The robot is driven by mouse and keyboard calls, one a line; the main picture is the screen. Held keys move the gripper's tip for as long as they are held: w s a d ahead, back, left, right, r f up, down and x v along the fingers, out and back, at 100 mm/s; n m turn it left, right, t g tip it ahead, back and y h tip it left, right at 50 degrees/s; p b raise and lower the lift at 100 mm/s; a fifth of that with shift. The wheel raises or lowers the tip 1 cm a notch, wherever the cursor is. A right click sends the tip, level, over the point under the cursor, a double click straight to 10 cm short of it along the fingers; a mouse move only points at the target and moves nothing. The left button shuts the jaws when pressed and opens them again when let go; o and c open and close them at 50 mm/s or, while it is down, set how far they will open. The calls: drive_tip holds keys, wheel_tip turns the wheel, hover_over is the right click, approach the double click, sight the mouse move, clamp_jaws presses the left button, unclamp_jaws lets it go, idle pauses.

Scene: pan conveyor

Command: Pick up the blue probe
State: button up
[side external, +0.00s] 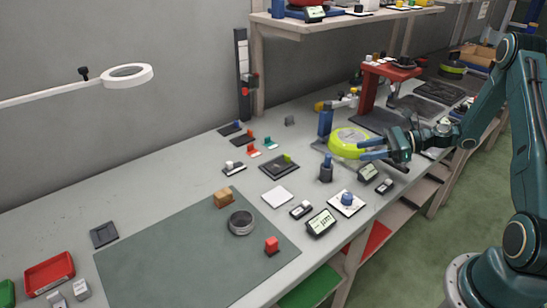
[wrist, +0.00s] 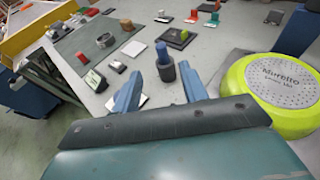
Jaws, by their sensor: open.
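The blue probe (side external: 327,160) stands upright in a dark grey round holder (side external: 326,174) on the bench, in the middle of the side view. In the wrist view the blue probe (wrist: 162,53) rises from the grey holder (wrist: 166,72), beyond my fingertips and between them in the picture. My gripper (side external: 361,150) is open and empty, its two blue fingers pointing left toward the probe with a gap between. In the wrist view my gripper (wrist: 160,69) shows both fingers spread.
A lime-green pan (side external: 348,141) lies close beside my gripper, upside down. A blue knob on a white plate (side external: 347,203) and small displays (side external: 321,222) stand near the bench's front edge. A blue post (side external: 325,122) stands behind.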

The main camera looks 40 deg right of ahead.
sight(328, 157)
drive_tip(key=shift+x, duration=3.15)
drive_tip(key=shift+f, duration=0.1)
drive_tip(key=shift+x, duration=2.6)
drive_tip(key=shift+f, duration=0.1)
drive_tip(key=shift+d, duration=0.1)
clamp_jaws()
